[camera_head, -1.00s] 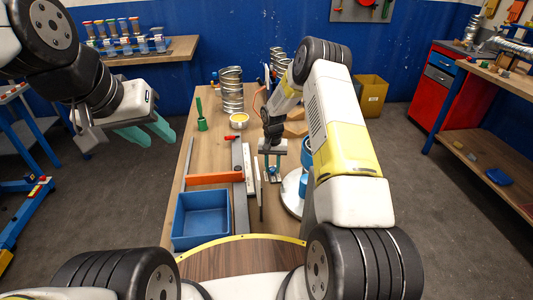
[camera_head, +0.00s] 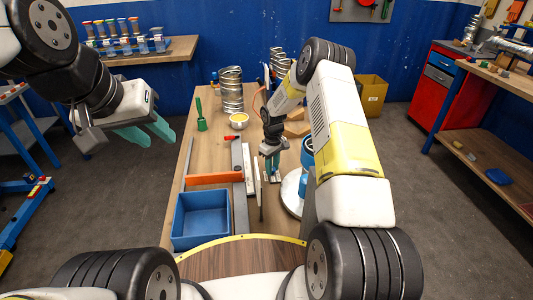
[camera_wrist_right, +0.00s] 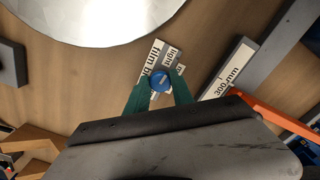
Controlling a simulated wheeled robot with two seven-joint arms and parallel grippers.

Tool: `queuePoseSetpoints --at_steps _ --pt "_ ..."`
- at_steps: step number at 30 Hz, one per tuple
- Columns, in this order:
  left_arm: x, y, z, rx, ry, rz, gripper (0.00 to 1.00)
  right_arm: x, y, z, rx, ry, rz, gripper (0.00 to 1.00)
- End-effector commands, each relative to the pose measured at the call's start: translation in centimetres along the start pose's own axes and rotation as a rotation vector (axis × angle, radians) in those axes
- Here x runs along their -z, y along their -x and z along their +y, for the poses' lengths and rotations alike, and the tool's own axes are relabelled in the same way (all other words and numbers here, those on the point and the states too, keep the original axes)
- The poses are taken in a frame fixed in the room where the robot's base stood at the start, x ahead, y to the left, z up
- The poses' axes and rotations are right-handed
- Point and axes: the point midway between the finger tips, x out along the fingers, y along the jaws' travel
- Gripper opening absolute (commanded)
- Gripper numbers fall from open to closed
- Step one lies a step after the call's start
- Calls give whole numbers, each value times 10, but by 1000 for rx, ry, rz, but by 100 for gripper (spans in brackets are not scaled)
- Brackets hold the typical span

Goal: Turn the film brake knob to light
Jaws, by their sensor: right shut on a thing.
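The film brake knob (camera_wrist_right: 160,80) is a small round blue knob in the right wrist view. It sits on a white label plate (camera_wrist_right: 153,57) with "film b…" and "light" readable on it; the rest of the lettering is covered. My right gripper (camera_wrist_right: 161,88) has its green fingers closed on either side of the knob. In the head view my right gripper (camera_head: 271,162) points down at the bench and hides the knob. My left gripper (camera_head: 147,132) is open and empty in the air, left of the bench.
A round pale disc (camera_head: 291,191) stands right of my right gripper. Spiral ducts (camera_head: 231,90) stand behind.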

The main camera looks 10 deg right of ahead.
Motion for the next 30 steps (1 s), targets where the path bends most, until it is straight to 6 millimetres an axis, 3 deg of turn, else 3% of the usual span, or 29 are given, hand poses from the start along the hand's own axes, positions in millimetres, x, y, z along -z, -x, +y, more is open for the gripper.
queuePoseSetpoints --at_steps 9,25,26,28,30 --pt "0 0 0 0 0 0 36 0 1 1 -1 114 0 0" --pt "0 0 0 0 0 0 36 0 1 1 -2 136 1 0" --pt "0 0 0 0 0 0 36 0 1 1 -2 136 1 32" --pt "0 0 0 0 0 0 36 0 1 1 -2 135 1 46" --pt "0 0 0 0 0 0 36 0 0 1 -1 135 1 50"
